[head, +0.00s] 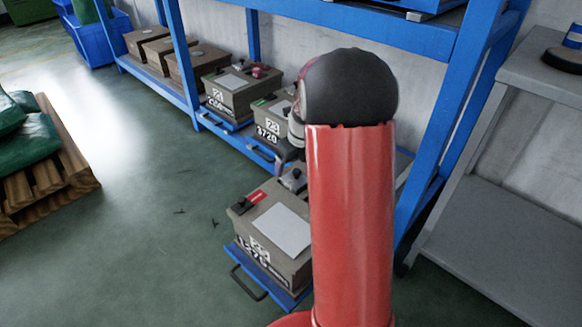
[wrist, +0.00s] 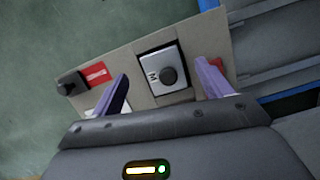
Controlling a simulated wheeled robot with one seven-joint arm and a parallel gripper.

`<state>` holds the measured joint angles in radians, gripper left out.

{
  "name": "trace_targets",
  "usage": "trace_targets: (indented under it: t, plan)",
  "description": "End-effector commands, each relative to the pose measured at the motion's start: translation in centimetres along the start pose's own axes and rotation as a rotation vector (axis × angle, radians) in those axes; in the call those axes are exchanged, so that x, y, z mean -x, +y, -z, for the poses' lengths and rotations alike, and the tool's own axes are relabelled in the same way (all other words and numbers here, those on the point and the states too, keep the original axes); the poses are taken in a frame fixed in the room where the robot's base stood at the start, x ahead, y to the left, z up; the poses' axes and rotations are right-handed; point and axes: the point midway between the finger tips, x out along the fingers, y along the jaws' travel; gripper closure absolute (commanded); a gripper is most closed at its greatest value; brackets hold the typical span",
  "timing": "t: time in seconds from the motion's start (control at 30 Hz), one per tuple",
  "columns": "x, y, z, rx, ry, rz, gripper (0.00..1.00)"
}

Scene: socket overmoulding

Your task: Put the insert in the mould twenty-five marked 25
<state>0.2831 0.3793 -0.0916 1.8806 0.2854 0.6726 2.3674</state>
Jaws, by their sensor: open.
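A grey-brown mould box (head: 272,232) stands on a blue pulled-out tray in the head view. Its front markings are too blurred to read surely. The wrist view shows the top of a mould box (wrist: 219,46) with a dark-edged square pocket. The insert (wrist: 154,72), a grey plate with a round black knob and a letter like M, lies within that pocket; I cannot tell how deep it sits. My gripper (wrist: 162,72) is open, with its two purple fingers apart on either side of the insert and not touching it. My arm hides most of the gripper in the head view.
A red label (wrist: 96,72) and a black clamp (wrist: 71,84) are on the box top. Other mould boxes (head: 238,92) stand on the blue rack's (head: 182,60) lower shelf. A grey bench (head: 500,235) is at right.

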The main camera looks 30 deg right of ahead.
Motion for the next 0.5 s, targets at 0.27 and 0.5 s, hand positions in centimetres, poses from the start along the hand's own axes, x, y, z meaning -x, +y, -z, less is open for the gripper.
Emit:
trace_targets:
  t: [0.27,0.5]
  plan:
    - [6.0,0.0,-0.1,0.001,-0.002,0.001,0.22]
    - [8.2,0.4,0.0,0.030,-0.004,0.000,0.22]
